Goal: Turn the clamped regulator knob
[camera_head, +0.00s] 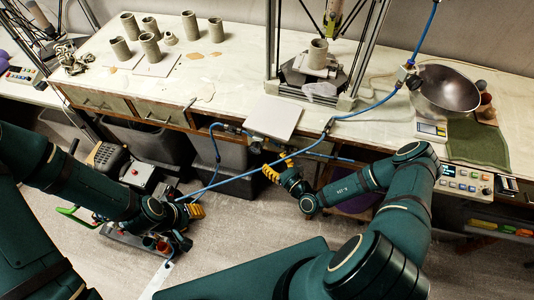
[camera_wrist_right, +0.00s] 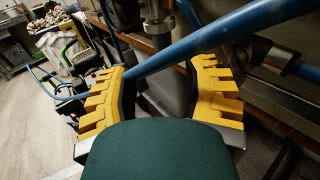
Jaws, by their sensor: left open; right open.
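The regulator is hard to make out. A small dark and metal fitting (camera_head: 257,142) sits at the table's front edge below a pale board, where blue hoses meet; I cannot tell which part is its knob. My right gripper (camera_head: 270,172) has yellow fingers and is just below this fitting, apart from it. In the right wrist view the right gripper (camera_wrist_right: 160,72) is open, with a grey metal cylinder (camera_wrist_right: 157,22) beyond the gap and a blue hose (camera_wrist_right: 205,38) crossing it. My left gripper (camera_head: 190,210) is open, low at the left over the floor equipment.
The blue hose (camera_head: 375,105) runs along the table front and up to the right. A pale board (camera_head: 273,116) overhangs the edge. Clay cylinders (camera_head: 150,46) stand at the back left. A metal bowl (camera_head: 446,90) and control box (camera_head: 463,181) are at right. Grey bins (camera_head: 160,142) stand underneath.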

